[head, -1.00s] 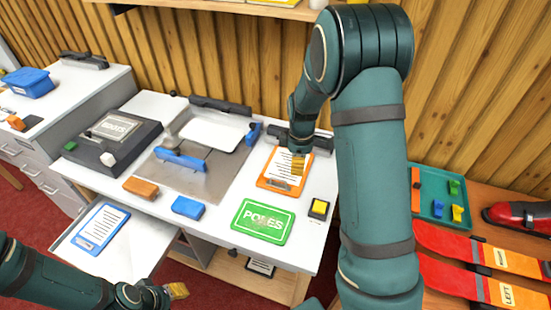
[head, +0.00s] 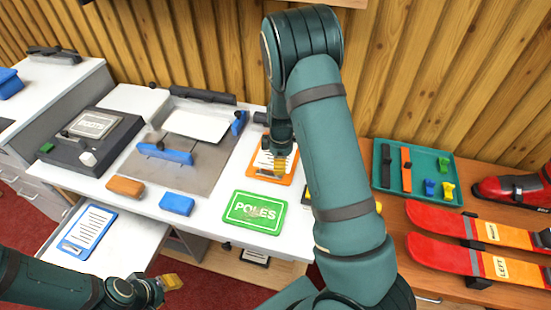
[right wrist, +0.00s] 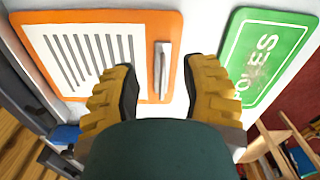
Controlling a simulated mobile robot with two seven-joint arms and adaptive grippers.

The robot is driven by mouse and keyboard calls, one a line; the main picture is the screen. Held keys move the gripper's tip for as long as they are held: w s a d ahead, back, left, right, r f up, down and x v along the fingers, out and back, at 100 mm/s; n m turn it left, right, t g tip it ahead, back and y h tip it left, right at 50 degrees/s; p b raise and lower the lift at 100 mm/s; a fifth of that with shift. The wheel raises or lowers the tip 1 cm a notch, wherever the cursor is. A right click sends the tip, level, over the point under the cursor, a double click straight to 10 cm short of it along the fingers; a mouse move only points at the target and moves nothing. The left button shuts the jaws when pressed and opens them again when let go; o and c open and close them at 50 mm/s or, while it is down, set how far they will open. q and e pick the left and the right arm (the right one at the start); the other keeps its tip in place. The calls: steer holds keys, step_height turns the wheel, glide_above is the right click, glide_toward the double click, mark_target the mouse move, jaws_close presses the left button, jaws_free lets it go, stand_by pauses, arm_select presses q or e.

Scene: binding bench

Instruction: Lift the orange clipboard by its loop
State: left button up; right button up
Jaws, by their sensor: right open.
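The orange clipboard (head: 262,163) lies flat on the white bench, with a printed white sheet on it. In the right wrist view the clipboard (right wrist: 176,40) shows a pale metal clip or loop (right wrist: 162,68) near its edge. My right gripper (head: 281,165) is above the clipboard near its clip end. In the right wrist view its yellow fingers (right wrist: 163,78) are apart, one on each side of the clip, with nothing held. I cannot tell the height of the fingertips. My left gripper (head: 172,283) is low at the front, away from the clipboard; its jaw gap is not clear.
A green POLES board (head: 255,212) lies in front of the clipboard. Blue (head: 177,203) and orange (head: 125,187) blocks are to its left, near a grey plate (head: 185,172). A blue clipboard (head: 88,230) lies at front left. A green tray (head: 413,170) and skis (head: 455,225) are at right.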

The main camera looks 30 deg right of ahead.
steer(key=f, duration=0.4)
steer(key=shift+w+a, duration=0.35)
steer(key=shift+a, duration=0.05)
steer(key=shift+f+b, duration=0.3)
steer(key=shift+f, duration=0.05)
jaws_close()
